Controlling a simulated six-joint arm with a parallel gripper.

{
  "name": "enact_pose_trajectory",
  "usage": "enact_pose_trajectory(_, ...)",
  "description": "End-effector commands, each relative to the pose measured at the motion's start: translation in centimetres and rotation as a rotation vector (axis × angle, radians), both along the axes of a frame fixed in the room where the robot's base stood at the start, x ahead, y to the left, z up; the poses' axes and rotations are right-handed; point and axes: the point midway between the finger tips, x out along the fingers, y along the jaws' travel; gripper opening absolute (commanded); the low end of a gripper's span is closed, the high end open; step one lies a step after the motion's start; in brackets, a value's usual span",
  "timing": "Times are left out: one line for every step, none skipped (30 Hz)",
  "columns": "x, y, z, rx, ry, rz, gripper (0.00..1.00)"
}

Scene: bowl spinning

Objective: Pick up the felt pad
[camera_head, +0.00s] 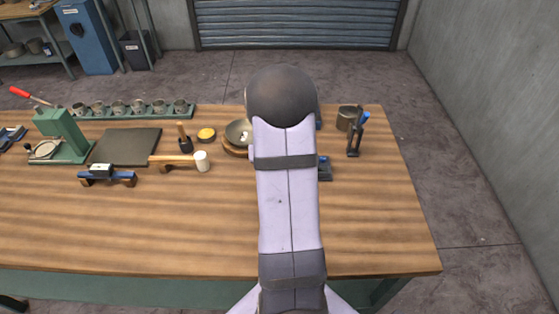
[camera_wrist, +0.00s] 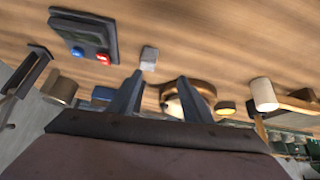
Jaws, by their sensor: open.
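A small grey block, which looks like the felt pad (camera_wrist: 148,58), lies on the wooden table in the wrist view. It is just past the tip of the left finger of my gripper (camera_wrist: 160,82). The two fingers are apart with nothing between their tips. I cannot tell their height above the table. In the head view my arm hides both the pad and the gripper. A metal bowl (camera_head: 236,132) on a wooden ring base (camera_head: 233,151) shows left of my arm, with a small white thing inside. The ring (camera_wrist: 203,87) also shows behind the right finger in the wrist view.
A control box (camera_wrist: 62,25) with a red and a blue button is near the pad. The table's front (camera_head: 150,235) is clear.

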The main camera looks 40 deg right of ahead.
Motion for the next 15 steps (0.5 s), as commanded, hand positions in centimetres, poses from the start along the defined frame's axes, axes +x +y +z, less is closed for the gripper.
enact_pose_trajectory(-0.8,-0.7,0.3,0.018,-0.003,-0.038,0.45)
enact_pose_trajectory(-1.1,-1.0,0.4,0.026,-0.005,-0.055,0.45)
enact_pose_trajectory(-1.5,-1.2,0.4,0.035,-0.007,-0.071,0.45)
enact_pose_trajectory(-1.6,-1.3,0.4,0.039,-0.008,-0.079,0.45)
enact_pose_trajectory(-1.7,-1.4,0.3,0.042,-0.008,-0.083,0.45)
enact_pose_trajectory(-1.8,-1.4,0.3,0.045,-0.008,-0.088,0.45)
enact_pose_trajectory(-1.8,-1.4,0.3,0.045,-0.008,-0.089,0.45)
enact_pose_trajectory(-1.8,-1.5,0.2,0.046,-0.008,-0.089,0.45)
enact_pose_trajectory(-1.8,-1.5,0.0,0.045,-0.007,-0.088,0.45)
enact_pose_trajectory(-1.7,-1.5,-0.2,0.045,-0.007,-0.088,0.45)
enact_pose_trajectory(-1.6,-1.6,-0.4,0.045,-0.007,-0.087,0.45)
enact_pose_trajectory(-1.5,-1.7,-0.7,0.045,-0.007,-0.087,0.45)
enact_pose_trajectory(-1.4,-1.8,-0.9,0.044,-0.008,-0.087,0.45)
enact_pose_trajectory(-1.3,-1.9,-1.1,0.044,-0.007,-0.086,0.45)
enact_pose_trajectory(-1.2,-2.0,-1.4,0.044,-0.007,-0.086,0.45)
